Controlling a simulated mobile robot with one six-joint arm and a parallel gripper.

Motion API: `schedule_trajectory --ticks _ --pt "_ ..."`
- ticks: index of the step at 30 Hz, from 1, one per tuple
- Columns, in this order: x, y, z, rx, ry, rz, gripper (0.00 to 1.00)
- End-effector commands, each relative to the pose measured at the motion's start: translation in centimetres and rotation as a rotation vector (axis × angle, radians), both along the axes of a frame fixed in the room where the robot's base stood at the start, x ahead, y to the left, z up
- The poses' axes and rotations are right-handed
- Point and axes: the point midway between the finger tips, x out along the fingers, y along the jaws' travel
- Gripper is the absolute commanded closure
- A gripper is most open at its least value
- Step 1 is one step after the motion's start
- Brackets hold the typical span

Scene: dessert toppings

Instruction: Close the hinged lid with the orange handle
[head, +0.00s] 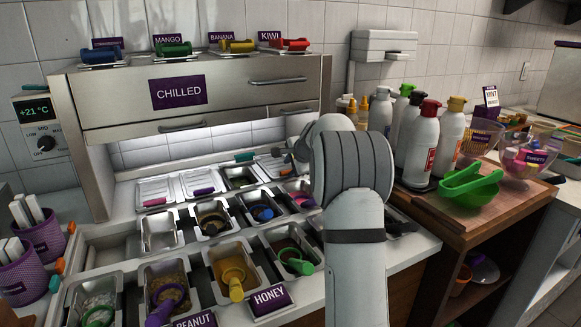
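A small orange-red handle (287,172) shows at the front of a pale metal lid (268,165) in the back row of the topping bins. The lid looks low and nearly flat over its bin; my arm partly covers this area, so I cannot tell whether it is fully shut. My gripper (280,151) is just above and behind this handle, beyond my arm's bend. It is small and partly hidden, so its fingers and any contact with the lid are unclear.
Lids with pink (155,202) and purple (203,191) handles lie flat to the left. A teal handle (243,157) is near an open bin. The steel CHILLED cabinet (225,93) overhangs the back. Bottles (422,141) and green bowls (470,188) stand right.

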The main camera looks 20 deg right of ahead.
Motion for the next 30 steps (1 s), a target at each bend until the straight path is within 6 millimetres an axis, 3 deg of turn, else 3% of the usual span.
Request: schedule_trajectory --ticks 9,21,30 --pt "-0.2 -0.1 0.4 -0.001 -0.001 -0.001 0.66" --pt "-4.6 -0.2 4.7 -0.001 -0.001 -0.001 0.66" --pt "-5.5 -0.2 5.5 0.0 0.0 -0.001 0.66"
